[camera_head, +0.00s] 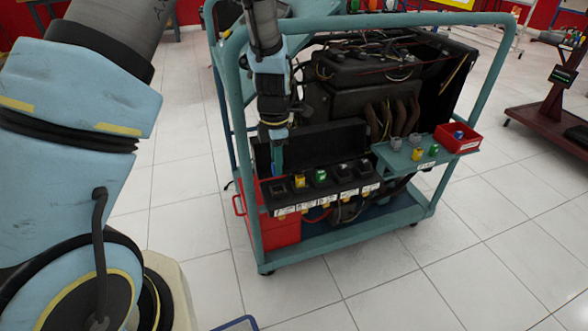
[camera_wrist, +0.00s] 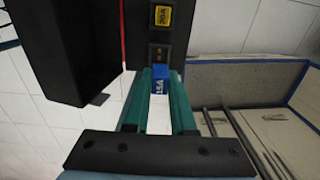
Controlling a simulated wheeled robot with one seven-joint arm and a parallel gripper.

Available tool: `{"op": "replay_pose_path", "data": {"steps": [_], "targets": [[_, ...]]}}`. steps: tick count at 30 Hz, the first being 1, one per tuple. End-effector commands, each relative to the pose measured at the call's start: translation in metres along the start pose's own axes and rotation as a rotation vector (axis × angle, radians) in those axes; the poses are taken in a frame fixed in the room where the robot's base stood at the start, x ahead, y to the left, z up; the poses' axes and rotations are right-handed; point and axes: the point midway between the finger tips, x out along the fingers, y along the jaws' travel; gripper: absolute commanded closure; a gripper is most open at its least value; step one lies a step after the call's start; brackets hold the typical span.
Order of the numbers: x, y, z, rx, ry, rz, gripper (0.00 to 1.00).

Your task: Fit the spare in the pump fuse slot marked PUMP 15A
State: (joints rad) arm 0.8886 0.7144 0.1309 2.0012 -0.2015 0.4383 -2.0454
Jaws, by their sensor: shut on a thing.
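My gripper (camera_wrist: 160,80) is shut on a blue fuse (camera_wrist: 161,77) marked 15A, held between its green fingertips. In the head view my gripper (camera_head: 278,160) points down over the left end of the black fuse panel (camera_head: 322,190). The leftmost slot (camera_head: 278,188) there looks dark and empty. It also seems to show in the wrist view as a dark square (camera_wrist: 159,52) just beyond the blue fuse. The fuse appears above the panel, but the exact gap is unclear. The labels along the panel front are too small to read.
A yellow fuse (camera_head: 299,181) and a green fuse (camera_head: 320,176) sit right of the leftmost slot. A black upright cover (camera_head: 325,138) stands behind the panel. The teal frame post (camera_head: 246,175) is close on the left. A side shelf (camera_head: 426,160) holds a red bin (camera_head: 457,138).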

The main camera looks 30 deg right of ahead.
Motion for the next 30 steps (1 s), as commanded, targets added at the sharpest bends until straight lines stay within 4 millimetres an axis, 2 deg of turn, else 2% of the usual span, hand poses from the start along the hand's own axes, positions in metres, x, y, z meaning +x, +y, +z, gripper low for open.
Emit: {"op": "replay_pose_path", "data": {"steps": [8, 19, 30], "targets": [[0.011, 0.002, -0.002, -0.013, 0.0, 0.0, 1.0], [0.044, 0.001, -0.002, -0.011, -0.001, 0.0, 1.0], [0.053, 0.002, -0.002, -0.01, 0.0, 0.0, 1.0]]}}
